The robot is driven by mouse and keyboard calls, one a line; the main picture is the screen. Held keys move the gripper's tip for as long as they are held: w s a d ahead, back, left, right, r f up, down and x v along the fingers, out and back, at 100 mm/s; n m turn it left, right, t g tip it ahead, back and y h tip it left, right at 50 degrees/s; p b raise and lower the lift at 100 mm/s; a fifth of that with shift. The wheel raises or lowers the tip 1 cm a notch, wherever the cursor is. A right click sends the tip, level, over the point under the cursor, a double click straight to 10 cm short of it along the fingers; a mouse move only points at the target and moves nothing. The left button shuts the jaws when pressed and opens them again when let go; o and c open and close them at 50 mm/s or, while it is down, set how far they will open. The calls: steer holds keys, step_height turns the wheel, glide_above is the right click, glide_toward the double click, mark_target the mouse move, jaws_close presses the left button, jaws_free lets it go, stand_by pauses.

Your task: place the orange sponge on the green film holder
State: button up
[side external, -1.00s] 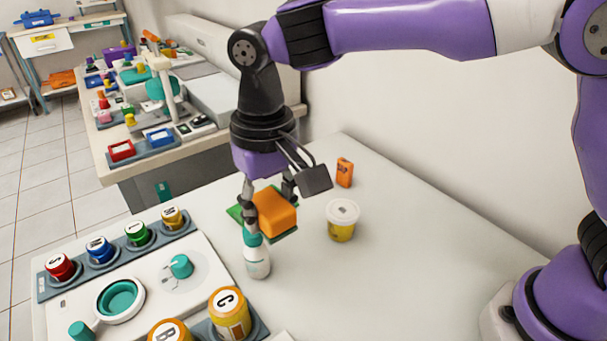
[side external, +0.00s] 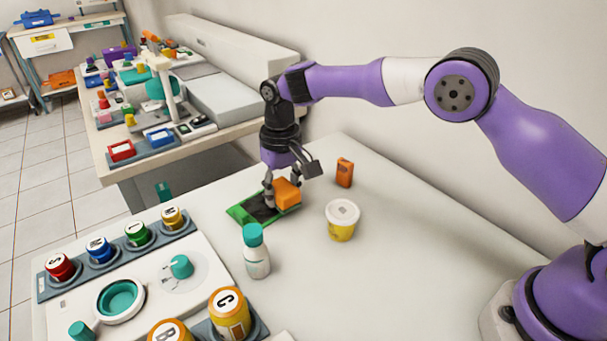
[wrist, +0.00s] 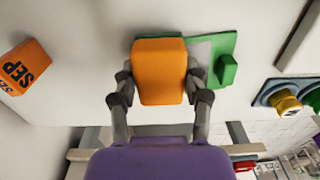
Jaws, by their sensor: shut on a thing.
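The orange sponge (side external: 287,193) is a block held between the two fingers of my gripper (side external: 268,191). In the wrist view the sponge (wrist: 159,72) sits between both fingertips of my gripper (wrist: 158,88). The green film holder (side external: 240,213) lies flat on the table, with a dark inner area. The sponge is over its right part in the side view; I cannot tell whether they touch. In the wrist view the sponge covers the left part of the film holder (wrist: 227,70), whose grey area and raised green block show to the right.
A white bottle with a teal cap (side external: 256,254) stands in front of the holder. A yellow jar with a white lid (side external: 342,221) and an orange box (side external: 345,172) stand to the right. A white unit (side external: 205,260) with several labelled jars is at front left. The table's right side is clear.

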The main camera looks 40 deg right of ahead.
steer(key=shift+f, duration=0.7)
steer(key=shift+f, duration=0.1)
steer(key=o, duration=1.1)
